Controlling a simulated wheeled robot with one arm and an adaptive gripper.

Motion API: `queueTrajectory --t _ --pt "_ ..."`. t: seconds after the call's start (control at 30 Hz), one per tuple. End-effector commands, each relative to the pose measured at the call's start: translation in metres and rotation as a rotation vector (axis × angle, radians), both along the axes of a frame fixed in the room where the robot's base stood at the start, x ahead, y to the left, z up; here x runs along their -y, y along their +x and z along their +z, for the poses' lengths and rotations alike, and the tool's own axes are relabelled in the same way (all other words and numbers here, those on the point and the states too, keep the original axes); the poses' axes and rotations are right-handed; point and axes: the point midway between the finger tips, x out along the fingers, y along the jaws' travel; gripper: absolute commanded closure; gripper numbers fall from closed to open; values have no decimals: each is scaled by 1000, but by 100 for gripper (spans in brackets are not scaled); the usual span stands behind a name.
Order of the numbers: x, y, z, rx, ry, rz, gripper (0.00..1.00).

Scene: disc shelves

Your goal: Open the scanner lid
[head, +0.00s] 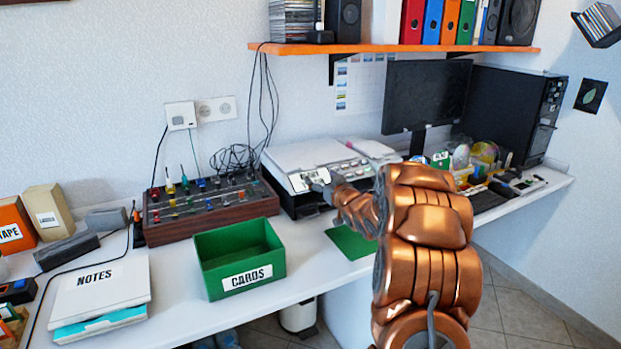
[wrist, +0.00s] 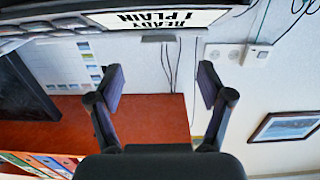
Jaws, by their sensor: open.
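The scanner (head: 290,190) stands on the white desk against the wall, with its pale flat lid (head: 308,152) lying shut on top. In the wrist view, which is upside down, its front edge with a label reading "READY 1 PLAIN" (wrist: 168,18) crosses the top. My gripper (wrist: 160,72) is open and empty, its two dark fingers spread apart below that edge in the picture. I see no contact with the scanner. In the head view my copper arm reaches to the scanner's front and hides part of it; the fingertips are hard to make out there.
A green CARDS box (head: 240,262) and a mixer with knobs (head: 210,205) sit left of the scanner. A monitor (head: 425,95) and dark computer case (head: 505,110) stand to its right. An orange shelf (head: 400,48) hangs above. A green mat (head: 350,242) lies in front.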

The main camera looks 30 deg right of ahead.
Motion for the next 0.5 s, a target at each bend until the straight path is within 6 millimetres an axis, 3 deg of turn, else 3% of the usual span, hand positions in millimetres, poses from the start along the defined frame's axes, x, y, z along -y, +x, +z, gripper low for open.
queueTrajectory --t 0.23,0.5 --pt "4 9 -4 25 4 13 21" --pt "6 42 -3 27 2 13 21"
